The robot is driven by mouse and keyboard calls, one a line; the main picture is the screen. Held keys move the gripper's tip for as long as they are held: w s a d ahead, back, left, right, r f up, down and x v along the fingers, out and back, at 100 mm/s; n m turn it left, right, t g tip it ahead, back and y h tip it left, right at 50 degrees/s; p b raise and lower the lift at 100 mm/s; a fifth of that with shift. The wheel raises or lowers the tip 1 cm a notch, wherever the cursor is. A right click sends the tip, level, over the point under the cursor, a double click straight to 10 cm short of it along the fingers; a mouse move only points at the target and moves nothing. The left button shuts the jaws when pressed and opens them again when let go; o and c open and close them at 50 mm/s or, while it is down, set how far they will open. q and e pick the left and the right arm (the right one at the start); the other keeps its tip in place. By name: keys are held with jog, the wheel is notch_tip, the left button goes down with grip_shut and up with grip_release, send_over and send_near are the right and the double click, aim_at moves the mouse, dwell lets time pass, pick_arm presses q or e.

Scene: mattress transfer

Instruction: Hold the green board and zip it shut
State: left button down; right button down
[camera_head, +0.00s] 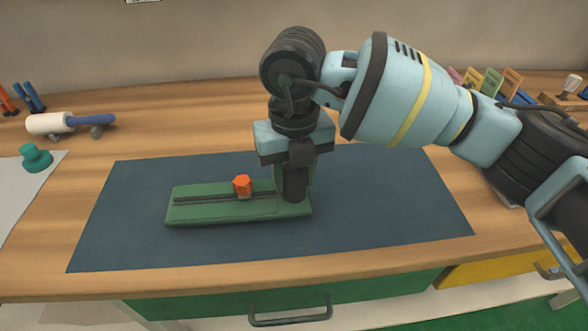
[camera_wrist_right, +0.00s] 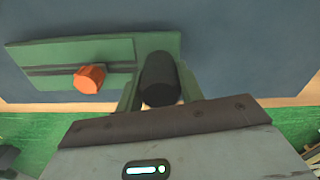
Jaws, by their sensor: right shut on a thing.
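The green board (camera_head: 221,211) lies flat on a dark blue mat. A dark slot runs along its length, and an orange knob (camera_head: 242,184) stands on this slot near the board's middle. A black upright post (camera_head: 295,186) stands at the board's right end. My right gripper (camera_wrist_right: 160,92) points down and is shut on this black post (camera_wrist_right: 159,78), with a finger on each side. The knob also shows in the right wrist view (camera_wrist_right: 89,79), left of the fingers and apart from them. The slot's right end is partly hidden in the head view. My left gripper is not in view.
The blue mat (camera_head: 120,210) is bare around the board. At the left are a paint roller (camera_head: 70,122), a teal knob-shaped object (camera_head: 35,158) on a pale sheet, and pens (camera_head: 28,97). Coloured cards (camera_head: 490,83) stand at the back right. A drawer handle (camera_head: 290,318) is below the table edge.

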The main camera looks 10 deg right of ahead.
jog(key=shift+f+b, duration=0.35)
jog(key=shift+f, duration=0.5)
